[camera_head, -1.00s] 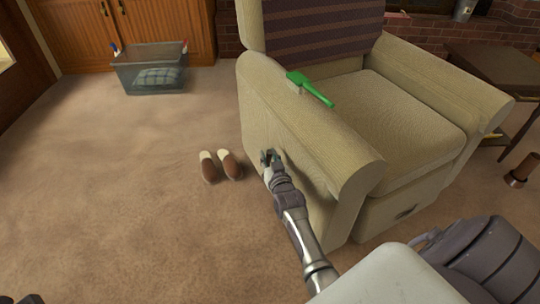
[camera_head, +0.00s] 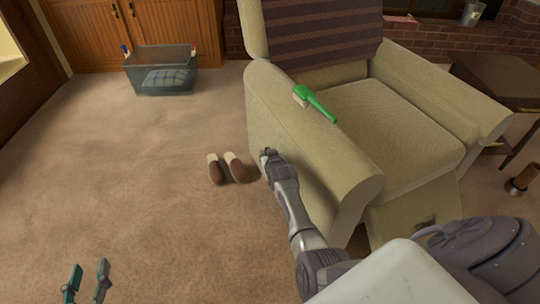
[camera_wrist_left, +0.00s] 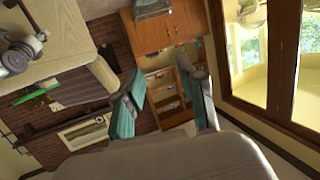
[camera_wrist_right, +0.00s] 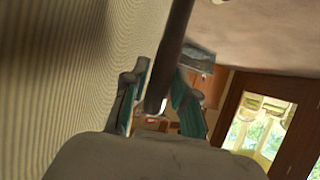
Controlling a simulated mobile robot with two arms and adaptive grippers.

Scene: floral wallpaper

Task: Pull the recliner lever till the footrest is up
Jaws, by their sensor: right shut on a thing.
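The beige recliner (camera_head: 358,155) stands right of centre in the head view. Its footrest (camera_head: 415,210) is tilted out at the bottom front, partly hidden by my own body. My right gripper (camera_head: 268,155) is at the recliner's left outer side. In the right wrist view the dark lever (camera_wrist_right: 174,45) runs between its fingers, which are shut on it, close beside the ribbed upholstery. In the head view the lever is hidden by the gripper. My left gripper (camera_head: 88,268) is open and empty above the carpet at the bottom left; its spread fingers show in the left wrist view.
A green brush (camera_head: 315,102) lies on the recliner's near armrest. Slippers (camera_head: 231,168) are on the carpet just left of the right gripper. A basket (camera_head: 160,78) stands by the wooden cabinet. A dark side table (camera_head: 497,80) is at the right. The carpet at left is clear.

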